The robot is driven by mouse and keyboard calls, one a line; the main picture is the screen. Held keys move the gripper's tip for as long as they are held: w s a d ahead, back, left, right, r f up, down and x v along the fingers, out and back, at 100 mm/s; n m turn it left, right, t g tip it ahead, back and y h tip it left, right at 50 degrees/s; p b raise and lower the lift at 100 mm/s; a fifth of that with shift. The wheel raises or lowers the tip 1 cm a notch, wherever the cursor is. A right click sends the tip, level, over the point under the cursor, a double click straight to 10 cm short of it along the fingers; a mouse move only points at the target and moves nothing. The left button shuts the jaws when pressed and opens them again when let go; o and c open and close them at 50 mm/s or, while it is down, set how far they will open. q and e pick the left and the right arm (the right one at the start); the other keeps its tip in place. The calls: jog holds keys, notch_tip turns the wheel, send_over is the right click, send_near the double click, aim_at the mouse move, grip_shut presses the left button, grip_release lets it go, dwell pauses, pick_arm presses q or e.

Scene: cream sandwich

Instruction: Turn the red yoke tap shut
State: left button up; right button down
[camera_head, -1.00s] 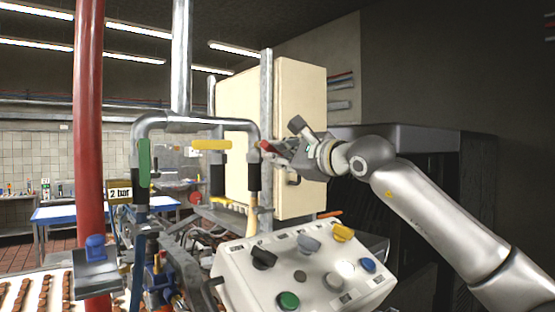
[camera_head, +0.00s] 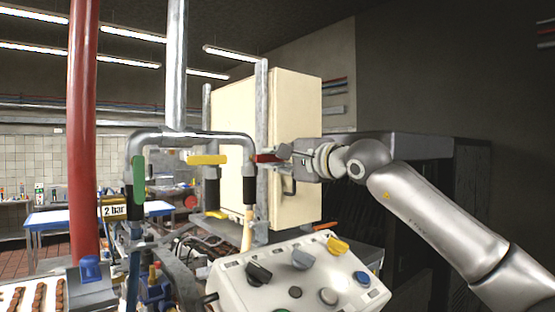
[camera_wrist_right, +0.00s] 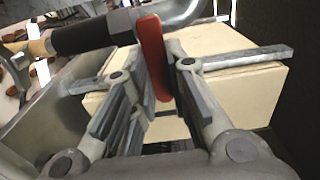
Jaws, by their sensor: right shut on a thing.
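The red tap handle (camera_head: 265,158) is on the right leg of the metal pipe yoke (camera_head: 190,136). It lies level, across the pipe, in the head view. My right gripper (camera_head: 283,155) reaches it from the right and is shut on it. In the right wrist view the red handle (camera_wrist_right: 153,58) stands between the two fingers of the gripper (camera_wrist_right: 157,75). The green tap handle (camera_head: 139,178) hangs upright along the left leg. The yellow tap handle (camera_head: 207,160) lies level on the middle leg. My left gripper is not in view.
A cream cabinet (camera_head: 295,150) stands right behind the red tap. A control box (camera_head: 235,290) with several knobs is below it. A thick red pipe (camera_head: 82,130) rises at the left.

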dwell(0.4)
jog(key=c, duration=1.4)
grip_release()
jog(key=v, duration=1.2)
